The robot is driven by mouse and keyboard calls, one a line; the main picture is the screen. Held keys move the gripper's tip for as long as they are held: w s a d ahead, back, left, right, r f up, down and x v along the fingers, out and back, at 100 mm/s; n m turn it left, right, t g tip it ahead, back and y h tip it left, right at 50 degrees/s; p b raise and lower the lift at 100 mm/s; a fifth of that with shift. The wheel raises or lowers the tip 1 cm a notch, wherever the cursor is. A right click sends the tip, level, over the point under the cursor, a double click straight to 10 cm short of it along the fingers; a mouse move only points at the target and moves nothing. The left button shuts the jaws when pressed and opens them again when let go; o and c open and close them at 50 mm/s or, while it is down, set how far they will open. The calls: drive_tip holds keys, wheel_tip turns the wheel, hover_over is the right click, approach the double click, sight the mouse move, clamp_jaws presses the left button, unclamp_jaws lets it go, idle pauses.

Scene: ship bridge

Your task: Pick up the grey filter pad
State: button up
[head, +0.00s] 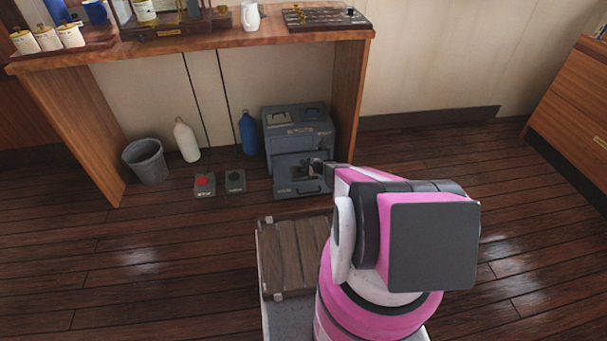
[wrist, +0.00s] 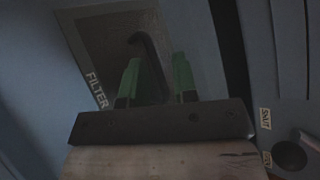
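My gripper (wrist: 157,80) shows in the wrist view with two green fingertips apart, pointing into a dark recess (wrist: 103,45) beside the label "FILTER". A dark curved shape (wrist: 147,48) lies in the recess, partly behind and between the fingers. I cannot tell whether it is the grey filter pad, and I see no pad clearly elsewhere. I see nothing clearly pinched. In the head view my gripper (head: 317,166) is at the lower front of a blue-grey machine (head: 298,133), and my arm hides part of that area.
The machine stands on the wood floor under a wooden desk (head: 190,46). Left of it are a blue bottle (head: 249,134), a white bottle (head: 186,142), a grey bin (head: 147,162), a red-button box (head: 204,184) and a dark-button box (head: 235,181). The floor at right is clear.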

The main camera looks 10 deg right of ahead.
clamp_jaws()
